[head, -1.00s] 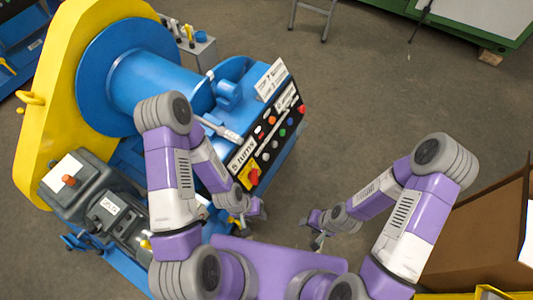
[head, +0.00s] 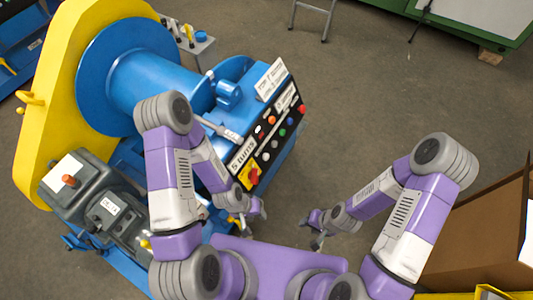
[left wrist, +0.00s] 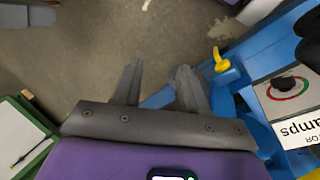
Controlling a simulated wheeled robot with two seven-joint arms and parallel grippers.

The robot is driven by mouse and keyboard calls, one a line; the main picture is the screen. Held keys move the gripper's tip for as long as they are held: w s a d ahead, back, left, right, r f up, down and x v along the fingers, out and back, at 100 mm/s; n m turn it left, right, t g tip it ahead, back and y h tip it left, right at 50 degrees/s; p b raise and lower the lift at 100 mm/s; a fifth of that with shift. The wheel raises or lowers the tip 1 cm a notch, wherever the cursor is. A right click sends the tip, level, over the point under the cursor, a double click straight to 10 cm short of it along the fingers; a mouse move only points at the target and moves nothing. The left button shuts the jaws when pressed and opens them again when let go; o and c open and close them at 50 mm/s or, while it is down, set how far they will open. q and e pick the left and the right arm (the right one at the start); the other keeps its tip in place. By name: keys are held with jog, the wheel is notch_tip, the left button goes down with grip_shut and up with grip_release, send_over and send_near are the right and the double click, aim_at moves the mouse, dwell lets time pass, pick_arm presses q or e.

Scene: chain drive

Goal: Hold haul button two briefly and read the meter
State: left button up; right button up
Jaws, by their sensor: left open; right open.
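The black control panel (head: 272,136) on the blue machine carries several coloured buttons, among them orange (head: 271,120), green (head: 282,132), blue (head: 290,121) and red (head: 301,109). Their numbers are too small to read, so I cannot tell which is haul button two. My left gripper (head: 256,212) is open and empty, below the panel and apart from the buttons. In the left wrist view its spread fingers (left wrist: 158,82) point over the floor beside the blue frame. My right gripper (head: 314,226) is open and empty, right of the left one.
A red switch on a yellow plate (head: 250,175) sits at the panel's lower end beside a "5 turns" label (head: 242,154). The blue drum (head: 155,82) and yellow guard (head: 50,95) stand left. A cardboard box (head: 480,235) is at lower right. The floor right of the panel is clear.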

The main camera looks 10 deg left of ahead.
pick_arm(q)
jog(key=shift+c, duration=0.3)
grip_shut()
dwell(1.6)
